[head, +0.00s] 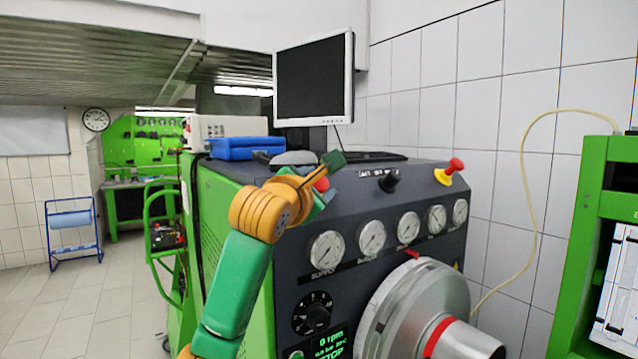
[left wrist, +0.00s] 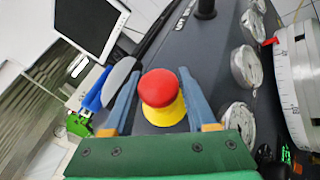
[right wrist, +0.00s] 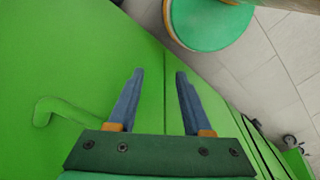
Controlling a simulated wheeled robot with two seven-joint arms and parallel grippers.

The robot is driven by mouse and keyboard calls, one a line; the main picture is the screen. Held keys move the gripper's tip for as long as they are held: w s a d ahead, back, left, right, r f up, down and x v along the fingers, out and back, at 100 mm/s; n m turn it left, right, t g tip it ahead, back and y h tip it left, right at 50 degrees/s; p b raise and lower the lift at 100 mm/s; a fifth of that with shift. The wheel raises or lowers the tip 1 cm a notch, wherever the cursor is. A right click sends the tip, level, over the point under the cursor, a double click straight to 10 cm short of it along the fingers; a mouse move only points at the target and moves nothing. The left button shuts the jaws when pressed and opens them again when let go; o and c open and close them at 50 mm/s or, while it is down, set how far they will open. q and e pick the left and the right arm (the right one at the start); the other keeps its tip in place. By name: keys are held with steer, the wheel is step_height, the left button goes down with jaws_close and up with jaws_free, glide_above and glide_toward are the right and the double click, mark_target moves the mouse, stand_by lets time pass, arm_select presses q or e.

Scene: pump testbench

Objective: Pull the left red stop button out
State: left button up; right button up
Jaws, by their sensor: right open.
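The left red stop button (head: 321,184) is mostly hidden by my left gripper (head: 328,175) in the head view. In the left wrist view this red button (left wrist: 160,88) shows whole, with a yellow base below its mushroom head. My left gripper's blue fingers (left wrist: 159,80) are spread on either side of the button and look open; whether either finger touches it I cannot tell. A second red stop button (head: 455,164) on a yellow base stands at the console's right end. My right gripper (right wrist: 159,72) is open and empty before a green panel.
The dark console (head: 290,260) carries several round gauges and a black knob (head: 389,182) between the buttons. A grey mouse-like object (head: 292,158), blue case (head: 240,148) and monitor (head: 314,80) are behind. A large metal flange (head: 385,320) juts out in front.

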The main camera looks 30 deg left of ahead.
arm_select(q)
steer(key=shift+s, duration=0.15)
jaws_close()
steer(key=shift+s+d+r+b, duration=0.15)
steer(key=shift+d+r+b, duration=0.35)
steer(key=shift+d+b, duration=0.1)
steer(key=shift+a, duration=0.15)
